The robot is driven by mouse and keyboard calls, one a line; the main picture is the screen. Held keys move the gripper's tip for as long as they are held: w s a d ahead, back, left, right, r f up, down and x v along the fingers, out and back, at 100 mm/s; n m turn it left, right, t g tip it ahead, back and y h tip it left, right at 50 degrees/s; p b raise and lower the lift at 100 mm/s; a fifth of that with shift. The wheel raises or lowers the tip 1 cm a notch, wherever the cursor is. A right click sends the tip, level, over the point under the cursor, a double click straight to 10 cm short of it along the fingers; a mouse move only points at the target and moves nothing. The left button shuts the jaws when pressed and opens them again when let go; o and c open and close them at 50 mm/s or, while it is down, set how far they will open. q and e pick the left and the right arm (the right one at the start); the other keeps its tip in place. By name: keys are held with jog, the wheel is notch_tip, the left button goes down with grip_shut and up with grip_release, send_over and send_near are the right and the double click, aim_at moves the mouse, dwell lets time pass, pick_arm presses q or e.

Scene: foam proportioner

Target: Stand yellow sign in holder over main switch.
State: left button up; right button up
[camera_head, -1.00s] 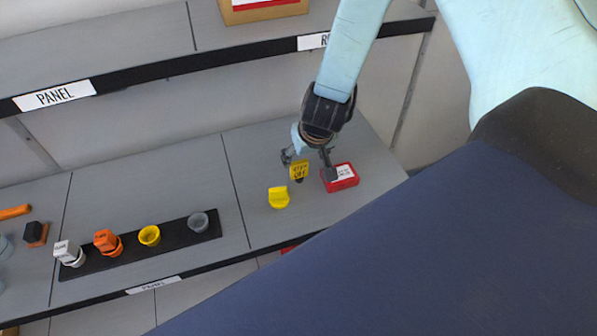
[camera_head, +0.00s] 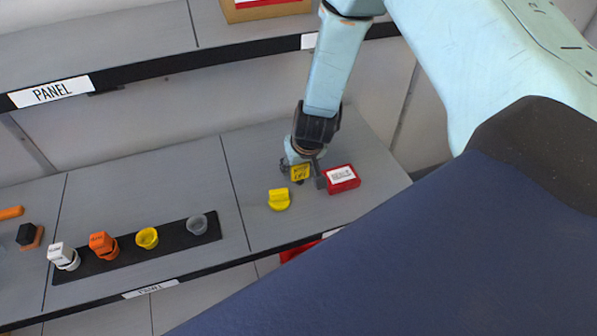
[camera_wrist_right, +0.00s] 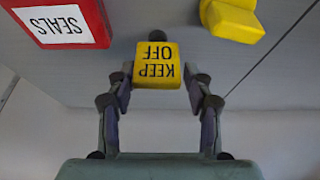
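The yellow sign (camera_head: 300,172), lettered KEEP OFF, stands on a small dark foot on the right part of the lower shelf. In the right wrist view the sign (camera_wrist_right: 157,65) reads upside down, between the fingertips. My right gripper (camera_head: 302,172) is lowered around it, one finger on each side. The fingers look open, with a small gap by the right finger; contact is hard to judge. The gripper also shows in the wrist view (camera_wrist_right: 158,85). My left gripper is not in view. I cannot make out the holder or the main switch.
A red SEALS box (camera_head: 342,179) lies close to the right finger. A yellow knob-like piece (camera_head: 279,200) lies in front of the sign. A black strip (camera_head: 120,262) to the left carries white, orange, yellow and grey pieces. An upper shelf (camera_head: 130,60) runs behind.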

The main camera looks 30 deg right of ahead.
jog(key=shift+d+f, duration=0.1)
jog(key=shift+d, duration=0.15)
jog(key=c, duration=0.3)
jog(key=shift+s, duration=0.15)
jog(key=c, duration=0.3)
jog(key=shift+a, duration=0.2)
jog(key=shift+r, duration=0.25)
jog(key=shift+d+r, duration=0.15)
jog(key=shift+r, duration=0.15)
notch_tip(320, 180, up, 2)
jog(key=shift+r+p, duration=0.15)
jog(key=shift+p, duration=0.6)
jog(key=shift+s+a+r+b, duration=0.15)
jog(key=shift+s+a, duration=0.55)
jog(key=shift+s, duration=2.2)
jog(key=shift+s+a+f+b, duration=0.15)
jog(key=shift+s+a, duration=0.5)
jog(key=shift+s, duration=2.25)
jog(key=shift+s+a+r+b, duration=0.15)
jog(key=shift+s+a, duration=0.55)
jog(key=shift+s, duration=2.2)
